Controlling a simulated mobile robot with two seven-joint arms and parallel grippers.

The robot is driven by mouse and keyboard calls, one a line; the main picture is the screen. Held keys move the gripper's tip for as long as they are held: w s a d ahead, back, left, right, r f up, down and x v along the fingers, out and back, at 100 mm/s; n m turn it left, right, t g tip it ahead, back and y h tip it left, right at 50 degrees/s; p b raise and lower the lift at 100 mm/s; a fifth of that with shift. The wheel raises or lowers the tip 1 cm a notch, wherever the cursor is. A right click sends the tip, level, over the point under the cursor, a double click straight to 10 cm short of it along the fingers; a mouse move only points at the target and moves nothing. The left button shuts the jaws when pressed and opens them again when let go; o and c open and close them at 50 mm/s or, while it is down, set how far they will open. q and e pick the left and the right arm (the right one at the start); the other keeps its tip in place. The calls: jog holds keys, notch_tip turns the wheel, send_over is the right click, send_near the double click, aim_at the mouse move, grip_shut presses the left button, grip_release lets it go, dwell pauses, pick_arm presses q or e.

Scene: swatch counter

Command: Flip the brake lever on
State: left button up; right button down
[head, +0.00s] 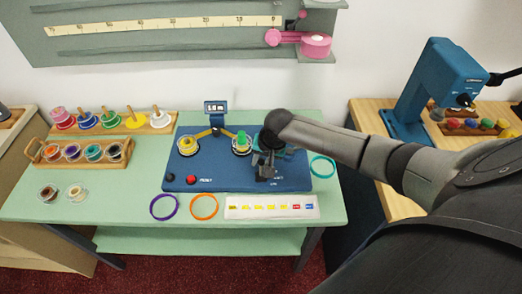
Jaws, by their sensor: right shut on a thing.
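The blue winding board (230,178) lies on the green counter, with a small display (216,108) at its back edge. A yellow-cored spool (187,145) sits on its left side and a green-topped spool (241,143) near its middle. A red knob (191,180) and a black knob (170,178) are at its front left. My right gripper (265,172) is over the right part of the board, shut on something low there. Its fingers and wrist hide most of that thing, which appears to be the brake lever; its position cannot be read. My left gripper is out of view.
Purple (163,207), orange (204,207) and teal (322,167) rings lie around the board. A white strip (271,207) with coloured marks is in front. Spool racks (155,127) stand at left. A blue machine (437,85) stands on the wooden table at right.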

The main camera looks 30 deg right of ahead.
jog(key=p, duration=0.1)
jog(key=s+t+p, duration=0.1)
jog(key=p, duration=0.1)
jog(key=shift+a+r+h, duration=0.2)
jog(key=shift+a+h, duration=0.05)
jog(key=shift+h, duration=0.15)
jog(key=shift+s+a+t+p, duration=0.2)
jog(key=shift+t+p, duration=0.3)
jog(key=shift+p, duration=0.2)
jog(key=shift+s+f+t+h, duration=0.15)
jog(key=shift+s+t+h, duration=0.05)
jog(key=shift+t+h, duration=0.1)
jog(key=shift+s+a+f+t+h+p, duration=0.2)
jog(key=shift+s+t+h+p, duration=0.1)
jog(key=shift+t, duration=0.2)
jog(key=shift+s+a+f+n+t+h+b, duration=0.2)
jog(key=shift+s+n+t+h+b, duration=0.15)
jog(key=shift+t+b, duration=0.4)
pick_arm(q)
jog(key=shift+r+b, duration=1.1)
jog(key=shift+b, duration=0.05)
pick_arm(e)
jog(key=shift+s+a+t+h, duration=0.1)
jog(key=shift+s+t+h, duration=0.1)
jog(key=shift+t+h, duration=0.35)
jog(key=shift+r, duration=0.1)
